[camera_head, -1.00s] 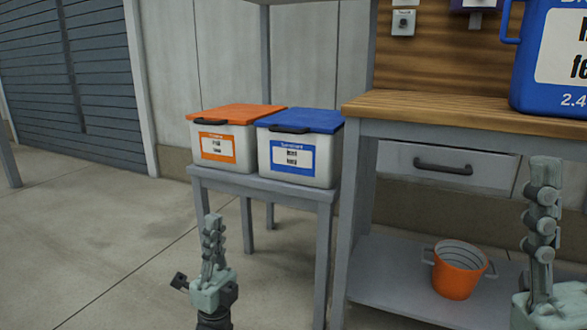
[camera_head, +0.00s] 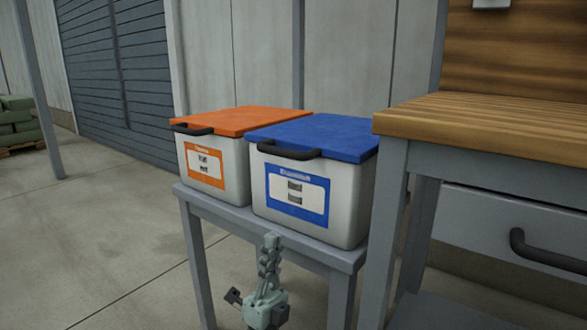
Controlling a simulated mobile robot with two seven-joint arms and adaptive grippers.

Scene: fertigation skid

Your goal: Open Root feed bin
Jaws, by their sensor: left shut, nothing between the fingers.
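Two white bins stand side by side on a small grey stand. The left bin (camera_head: 233,167) has an orange lid (camera_head: 240,121) with a dark handle at its front edge and an orange label. The right bin (camera_head: 343,202) has a blue lid (camera_head: 315,136), a dark handle (camera_head: 288,151) and a blue label (camera_head: 297,197). Both lids lie flat and closed. The label words are too blurred to tell which is Root feed. My left gripper (camera_head: 270,246) points up, shut and empty, in front of the stand and below the blue-lidded bin, apart from both bins. My right gripper is out of view.
The grey stand's top edge (camera_head: 270,229) runs under the bins. A wooden-topped workbench (camera_head: 490,118) with a drawer handle (camera_head: 559,252) stands close on the right. Open concrete floor (camera_head: 90,230) lies to the left, with stacked green bags (camera_head: 18,125) farther back.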

